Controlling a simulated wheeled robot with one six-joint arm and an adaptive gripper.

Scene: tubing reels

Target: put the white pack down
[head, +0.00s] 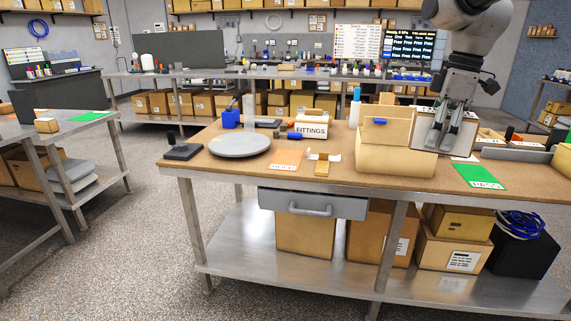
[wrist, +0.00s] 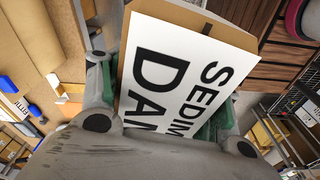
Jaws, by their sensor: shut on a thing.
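My gripper (head: 448,130) is shut on the white pack (head: 424,131), with its fingers pointing down over the right part of the workbench (head: 300,180). In the wrist view the white pack (wrist: 185,60) fills the middle, held between the fingers, showing large black letters, partly hidden, and a brown edge. In the head view the pack overlaps the right end of an open tan bin (head: 390,163); I cannot tell its exact height above the bench or whether it touches the bin.
An orange card (head: 287,159), a round grey plate (head: 239,145) and a box marked FITTINGS (head: 311,128) are further left. Boxes and a grey tray (head: 516,154) stand at the right.

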